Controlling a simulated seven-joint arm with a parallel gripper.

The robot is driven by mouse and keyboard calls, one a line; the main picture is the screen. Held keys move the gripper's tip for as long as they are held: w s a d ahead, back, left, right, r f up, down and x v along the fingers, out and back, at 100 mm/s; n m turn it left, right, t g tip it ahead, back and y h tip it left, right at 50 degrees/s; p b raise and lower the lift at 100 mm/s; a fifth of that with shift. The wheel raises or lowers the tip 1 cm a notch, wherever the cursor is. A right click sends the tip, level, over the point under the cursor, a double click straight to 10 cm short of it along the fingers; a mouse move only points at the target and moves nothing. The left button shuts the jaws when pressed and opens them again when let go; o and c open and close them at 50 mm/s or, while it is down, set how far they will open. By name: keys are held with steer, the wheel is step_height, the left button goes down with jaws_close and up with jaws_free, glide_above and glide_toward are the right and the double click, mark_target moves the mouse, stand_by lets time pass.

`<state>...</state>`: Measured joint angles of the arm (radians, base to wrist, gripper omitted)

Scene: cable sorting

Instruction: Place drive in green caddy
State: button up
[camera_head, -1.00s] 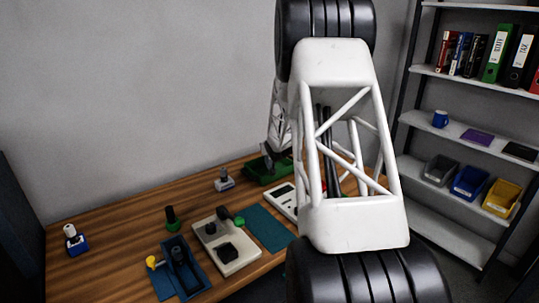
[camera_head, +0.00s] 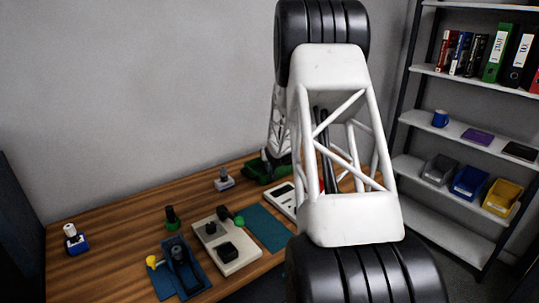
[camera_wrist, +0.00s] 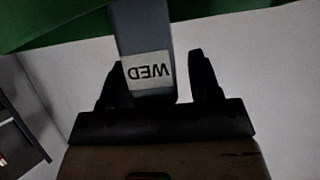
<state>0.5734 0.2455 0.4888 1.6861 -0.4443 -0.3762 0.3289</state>
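The drive (camera_wrist: 146,30) is a grey-blue bar with a white label reading WED, upside down in the wrist view. Its far end meets the green caddy (camera_wrist: 60,20), which fills the top of that view; how deep it sits is hidden. My gripper (camera_wrist: 156,60) has its two dark fingers on either side of the drive's near end. A gap shows between the drive and the right finger, while the left finger is close to its edge. In the head view the green caddy (camera_head: 254,173) stands at the back of the table, partly behind my arm.
The wooden table (camera_head: 120,222) also holds a beige tray (camera_head: 247,258), a blue tray (camera_head: 198,284), a teal mat (camera_head: 264,230) and a white device (camera_head: 281,198). A small grey-and-blue object (camera_head: 224,181) stands left of the caddy. Shelves (camera_head: 445,210) with bins are at right.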

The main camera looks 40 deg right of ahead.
steer(key=shift+r, duration=0.2)
steer(key=shift+s+a+r, duration=0.15)
steer(key=shift+s+r, duration=0.1)
steer(key=shift+s, duration=0.1)
steer(key=v, duration=1.1)
steer(key=shift+s, duration=0.1)
stand_by(0.6)
steer(key=s+a+r+g, duration=0.1)
steer(key=s+a+r, duration=0.35)
steer(key=a, duration=0.35)
steer(key=s+a+r+n+g+y, duration=0.1)
steer(key=s+a+r+g, duration=0.15)
steer(key=s+a, duration=0.45)
steer(key=s+a+r, duration=0.2)
steer(key=a+r, duration=0.3)
steer(key=a, duration=0.5)
steer(key=s+a+n+g+y, duration=0.1)
steer(key=s+a, duration=0.5)
steer(key=s, duration=0.3)
steer(key=s+a+n+g+y, duration=0.1)
steer(key=s+a+g, duration=0.1)
steer(key=s+a, duration=0.5)
steer(key=s+a+n+g+y, duration=0.1)
steer(key=s+a, duration=0.5)
steer(key=s, duration=0.6)
steer(key=shift+a+r+g+y, duration=0.3)
steer(key=shift+r+g, duration=0.15)
steer(key=shift+g, duration=0.1)
